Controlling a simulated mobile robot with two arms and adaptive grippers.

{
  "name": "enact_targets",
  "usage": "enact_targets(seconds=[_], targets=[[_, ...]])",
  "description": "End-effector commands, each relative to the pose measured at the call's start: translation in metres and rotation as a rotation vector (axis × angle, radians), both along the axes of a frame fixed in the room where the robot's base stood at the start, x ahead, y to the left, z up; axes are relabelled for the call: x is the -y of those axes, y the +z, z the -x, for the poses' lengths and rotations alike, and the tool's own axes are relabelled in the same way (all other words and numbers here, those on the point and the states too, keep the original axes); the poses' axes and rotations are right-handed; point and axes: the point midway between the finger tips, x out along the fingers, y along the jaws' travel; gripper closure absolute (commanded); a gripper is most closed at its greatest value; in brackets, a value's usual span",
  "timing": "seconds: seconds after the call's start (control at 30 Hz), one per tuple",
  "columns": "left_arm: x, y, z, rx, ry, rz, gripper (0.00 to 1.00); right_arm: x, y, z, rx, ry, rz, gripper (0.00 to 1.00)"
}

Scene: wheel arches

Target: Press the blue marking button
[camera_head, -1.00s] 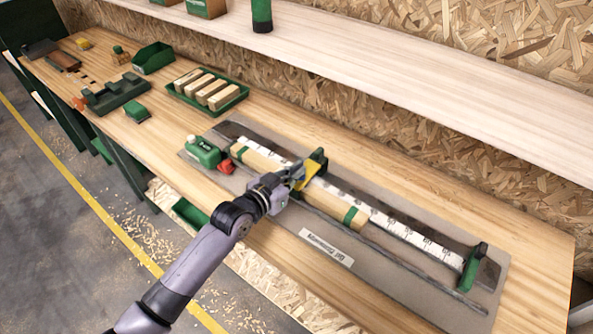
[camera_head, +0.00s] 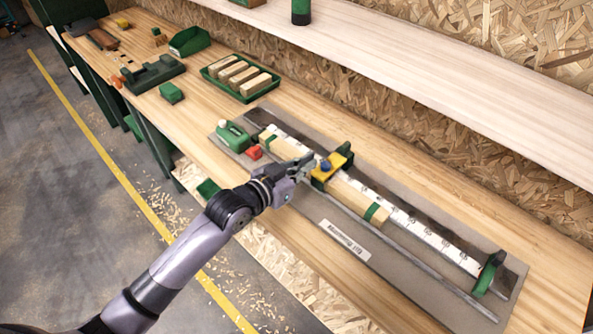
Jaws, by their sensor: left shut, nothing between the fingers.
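The blue marking button (camera_head: 326,165) shows as a small blue knob on top of a yellow carriage (camera_head: 325,178) with a green part. The carriage straddles a wooden bar (camera_head: 350,193) with green bands, lying along a white ruler on the grey measuring jig. My left gripper (camera_head: 308,163) is shut and empty, just left of the button and beside the carriage. I cannot tell whether its fingertips touch the carriage. My right gripper is out of view.
A green box (camera_head: 232,138) with a white cap and a red block (camera_head: 254,152) stand at the jig's left end, and a green end stop (camera_head: 488,273) at its right. A green tray (camera_head: 225,85) of wooden blocks stands behind. A shelf (camera_head: 420,70) runs above the bench's back.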

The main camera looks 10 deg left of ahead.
Motion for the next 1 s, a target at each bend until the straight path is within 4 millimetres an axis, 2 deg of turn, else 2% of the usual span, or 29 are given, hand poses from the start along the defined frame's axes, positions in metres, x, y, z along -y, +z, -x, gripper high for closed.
enact_targets(seconds=[0.1,0.23,0.83,0.93,1.0], targets=[[-0.011,0.003,0.015,0.002,0.000,-0.001,1.00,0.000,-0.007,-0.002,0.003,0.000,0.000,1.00],[-0.018,0.007,0.025,0.001,0.000,0.000,1.00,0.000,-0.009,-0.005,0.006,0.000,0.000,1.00],[-0.020,0.010,0.028,0.002,0.000,0.000,1.00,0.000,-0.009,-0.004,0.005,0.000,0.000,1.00],[-0.020,0.004,0.034,-0.021,0.006,-0.009,1.00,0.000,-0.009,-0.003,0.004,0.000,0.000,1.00],[-0.023,-0.009,0.047,-0.074,0.023,-0.033,1.00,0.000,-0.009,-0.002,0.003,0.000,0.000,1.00]])
